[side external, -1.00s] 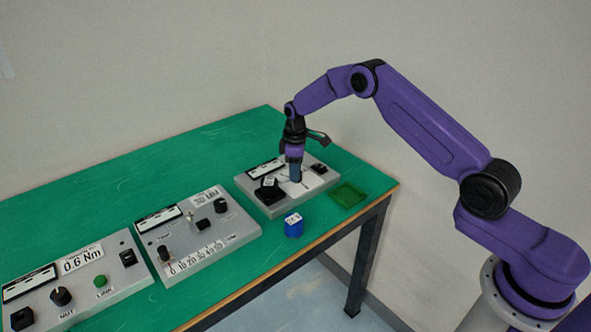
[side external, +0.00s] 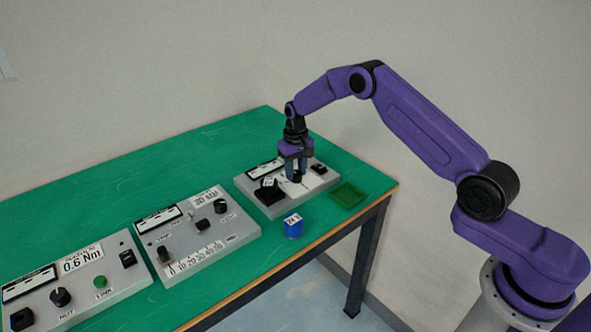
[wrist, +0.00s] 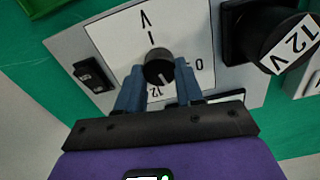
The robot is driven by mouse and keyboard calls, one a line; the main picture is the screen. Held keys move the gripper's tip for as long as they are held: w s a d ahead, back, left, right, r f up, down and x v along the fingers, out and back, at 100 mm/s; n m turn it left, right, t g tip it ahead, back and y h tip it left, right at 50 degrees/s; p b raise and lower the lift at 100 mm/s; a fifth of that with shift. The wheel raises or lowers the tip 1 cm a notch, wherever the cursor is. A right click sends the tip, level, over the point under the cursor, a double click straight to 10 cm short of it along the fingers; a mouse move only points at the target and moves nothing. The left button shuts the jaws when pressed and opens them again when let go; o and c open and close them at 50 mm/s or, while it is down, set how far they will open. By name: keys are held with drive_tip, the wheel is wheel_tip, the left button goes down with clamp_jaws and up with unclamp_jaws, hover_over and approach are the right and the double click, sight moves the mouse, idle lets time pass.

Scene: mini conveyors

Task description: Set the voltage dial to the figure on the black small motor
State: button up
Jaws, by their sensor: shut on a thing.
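The voltage dial (wrist: 158,67) is a black knob on a white plate marked V, with a 0 and a 12 visible around it. My gripper (wrist: 158,75) is shut on the knob, one blue finger on each side; it also shows over the right-hand panel in the side external view (side external: 297,175). I cannot tell clearly where the dial's pointer stands. The black small motor (wrist: 262,32) lies beside the dial plate, its white label reading 12 V; it also shows left of my gripper in the side external view (side external: 268,190).
A blue motor (side external: 293,229) with a white label stands in front of the panel. A green tray (side external: 348,196) lies to its right. A black rocker switch (wrist: 92,74) sits near the dial plate. Two other grey panels (side external: 205,265) (side external: 110,285) stand to the left.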

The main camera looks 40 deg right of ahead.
sight(296, 173)
drive_tip(key=m, duration=0.6)
drive_tip(key=shift+d, duration=0.1)
drive_tip(key=shift+m, duration=0.4)
drive_tip(key=o, duration=1)
drive_tip(key=shift+o, duration=0.2)
wheel_tip(296, 173, up, 18)
drive_tip(key=shift+f, duration=0.25)
